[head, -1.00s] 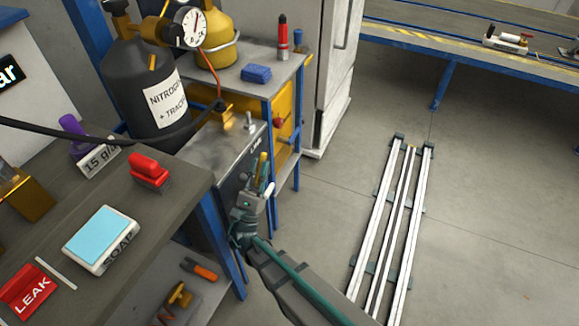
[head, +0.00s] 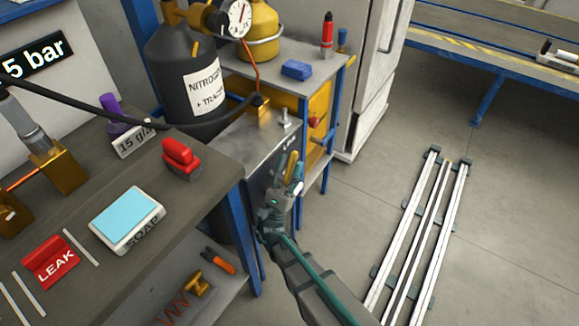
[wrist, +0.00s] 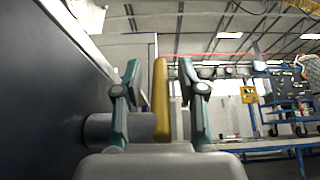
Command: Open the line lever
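The line lever (wrist: 161,100) is a yellow handle, upright in the wrist view. It stands between the two teal fingers of my gripper (wrist: 161,95), with a visible gap on each side. My gripper is open around it. A grey cylinder (wrist: 108,128) reaches from the dark panel on the left toward the lever's base. In the head view, the yellow lever (head: 292,164) shows at my gripper (head: 290,182), in front of the grey box labelled LINE (head: 245,140). My gripper partly hides the lever's lower part there.
A black nitrogen bottle (head: 180,65) with a gauge (head: 240,19) stands behind the box. A workbench (head: 150,215) with a soap box (head: 127,219) and a red clamp-like item (head: 181,159) lies left. Floor to the right is open, with pale rails (head: 425,240).

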